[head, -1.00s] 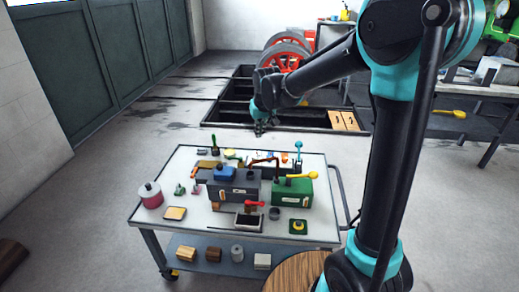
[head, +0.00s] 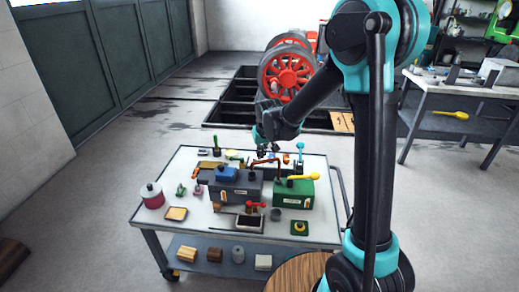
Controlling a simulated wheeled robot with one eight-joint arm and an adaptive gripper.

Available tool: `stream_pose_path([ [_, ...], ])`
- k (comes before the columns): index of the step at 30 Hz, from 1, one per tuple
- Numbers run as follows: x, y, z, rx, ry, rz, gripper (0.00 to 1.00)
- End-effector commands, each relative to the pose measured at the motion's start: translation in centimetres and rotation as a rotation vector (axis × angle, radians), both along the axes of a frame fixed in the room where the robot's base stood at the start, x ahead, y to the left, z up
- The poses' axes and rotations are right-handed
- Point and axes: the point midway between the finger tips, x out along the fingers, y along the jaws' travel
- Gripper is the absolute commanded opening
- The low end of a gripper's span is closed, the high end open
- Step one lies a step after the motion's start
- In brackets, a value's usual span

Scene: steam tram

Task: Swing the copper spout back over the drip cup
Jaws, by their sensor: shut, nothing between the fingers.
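The copper spout (head: 265,162) rises from the top of the grey box (head: 236,188) on the cart. Its outer end turns down at the right, by the gap between this box and the green box (head: 293,194). A small dark grey cup (head: 275,213), which looks like the drip cup, stands in front of the boxes, nearer the viewer than the spout. My gripper (head: 268,152) is shut and empty, just above and behind the spout in the picture. I cannot tell whether it touches the spout.
A yellow-handled lever (head: 303,177) tops the green box. A red-handled valve (head: 256,205) and a dark tray (head: 248,223) are in front of the grey box. A blue-knobbed lever (head: 300,148) stands behind at right. The white cart top (head: 200,228) has free room at front left.

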Motion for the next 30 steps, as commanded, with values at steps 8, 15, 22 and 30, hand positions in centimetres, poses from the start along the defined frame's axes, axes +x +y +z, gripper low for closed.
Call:
stream_pose_path([
  [8,-0.4,-0.14,-0.09,0.0,0.0,0.0,0.0],
  [15,-0.43,-0.16,-0.08,0.0,0.0,0.005,0.0],
  [22,-0.78,-0.23,-0.09,0.001,0.0,0.05,0.0],
  [30,-1.07,-0.34,-0.08,0.0,0.0,0.09,0.0],
])
